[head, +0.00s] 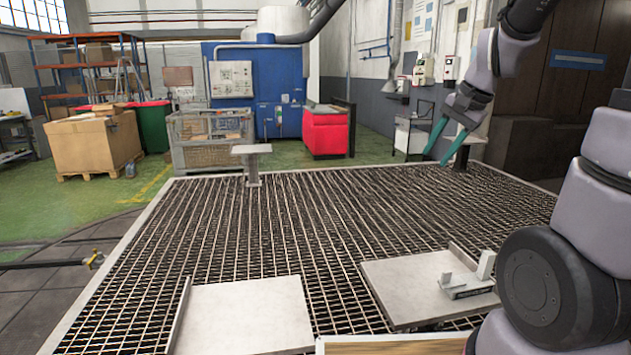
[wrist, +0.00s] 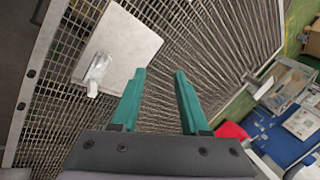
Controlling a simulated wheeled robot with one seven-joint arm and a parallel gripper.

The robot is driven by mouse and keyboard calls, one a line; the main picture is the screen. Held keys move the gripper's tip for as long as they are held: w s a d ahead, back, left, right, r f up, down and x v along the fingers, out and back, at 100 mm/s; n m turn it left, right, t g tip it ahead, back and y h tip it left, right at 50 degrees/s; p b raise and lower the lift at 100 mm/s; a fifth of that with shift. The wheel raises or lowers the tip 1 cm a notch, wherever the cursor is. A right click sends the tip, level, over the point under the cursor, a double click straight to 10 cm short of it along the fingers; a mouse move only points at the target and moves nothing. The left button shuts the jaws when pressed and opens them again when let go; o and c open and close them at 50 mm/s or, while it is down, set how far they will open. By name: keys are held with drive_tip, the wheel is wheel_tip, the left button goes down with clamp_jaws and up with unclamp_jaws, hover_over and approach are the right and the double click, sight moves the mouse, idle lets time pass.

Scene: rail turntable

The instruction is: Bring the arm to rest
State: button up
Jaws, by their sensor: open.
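My gripper (head: 438,142) has two teal fingers and hangs above the far right part of the grated table in the head view. In the wrist view my gripper (wrist: 160,78) shows its fingers apart, with only grating seen between them. It is open and empty. My arm is raised and bent along the right side of the head view.
The grated table (head: 270,215) bears two pale plates, one at the front left (head: 245,315) and one at the front right (head: 410,285). A grey metal bracket (head: 467,285) is on the right plate. A small pedestal (head: 252,165) stands at the far edge. The middle grating is clear.

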drive_tip(key=s+a+r+n+t, duration=0.1)
drive_tip(key=s+r+n, duration=0.1)
drive_tip(key=s+r, duration=0.2)
drive_tip(key=s+a+r+n+t+h, duration=0.1)
drive_tip(key=s+r, duration=0.4)
drive_tip(key=s, duration=0.5)
drive_tip(key=shift+s+a+r+n+t, duration=0.25)
drive_tip(key=shift+a+n+t, duration=0.35)
drive_tip(key=shift+n, duration=0.4)
idle(0.4)
